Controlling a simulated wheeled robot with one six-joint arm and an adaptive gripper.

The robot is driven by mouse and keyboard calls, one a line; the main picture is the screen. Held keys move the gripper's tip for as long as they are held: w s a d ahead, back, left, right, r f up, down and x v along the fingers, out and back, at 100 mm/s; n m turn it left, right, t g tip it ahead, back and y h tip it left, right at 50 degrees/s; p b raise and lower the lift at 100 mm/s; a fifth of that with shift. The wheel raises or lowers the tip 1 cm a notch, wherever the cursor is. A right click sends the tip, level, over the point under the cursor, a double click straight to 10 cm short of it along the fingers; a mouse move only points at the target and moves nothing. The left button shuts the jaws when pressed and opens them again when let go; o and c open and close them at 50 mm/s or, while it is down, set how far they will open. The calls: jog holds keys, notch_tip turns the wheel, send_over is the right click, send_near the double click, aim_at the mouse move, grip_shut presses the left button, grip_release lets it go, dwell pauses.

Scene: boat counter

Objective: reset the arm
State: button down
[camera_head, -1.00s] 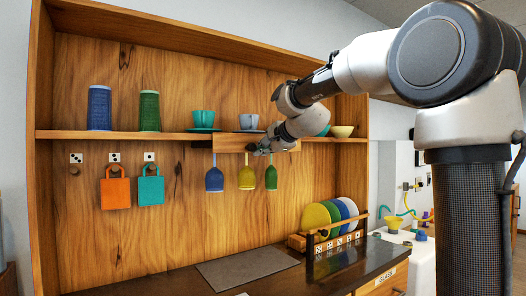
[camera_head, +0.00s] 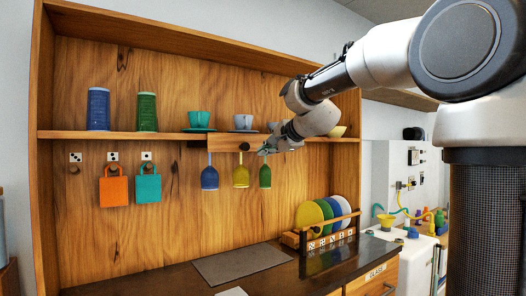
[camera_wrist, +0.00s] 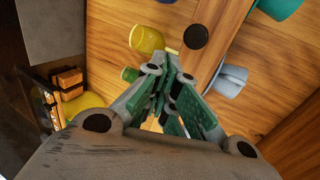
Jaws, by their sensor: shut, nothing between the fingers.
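My gripper (camera_head: 266,150) is in front of the shelf's right half, beside the hanging glasses and a little below the shelf board. In the wrist view my gripper (camera_wrist: 166,92) shows its green fingers close together with nothing between them. The yellow glass (camera_head: 241,176) and green glass (camera_head: 265,176) hang under the shelf near it; the yellow glass also shows in the wrist view (camera_wrist: 147,40). My arm comes in from the right and hides part of the shelf's right end.
A blue glass (camera_head: 210,177) hangs further left. On the shelf (camera_head: 110,134) stand cups and tumblers. Orange (camera_head: 114,190) and teal (camera_head: 148,187) bags hang at left. A rack of coloured plates (camera_head: 328,236) and a grey mat (camera_head: 242,264) are on the counter. The space before the bags is free.

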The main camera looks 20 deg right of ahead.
jog(key=s+d+f+n+g+h, duration=0.1)
jog(key=s+d+f+n+g, duration=0.2)
jog(key=s+f, duration=0.5)
jog(key=s+d+f+n+g+h, duration=0.1)
jog(key=s+d+f+n+g, duration=0.2)
jog(key=s, duration=1.4)
jog(key=s+d+f+n+g+h, duration=0.2)
jog(key=s+d+f+n, duration=0.2)
jog(key=s+f+n, duration=0.4)
jog(key=s+f, duration=0.5)
jog(key=f, duration=0.1)
jog(key=shift+d+g, duration=0.4)
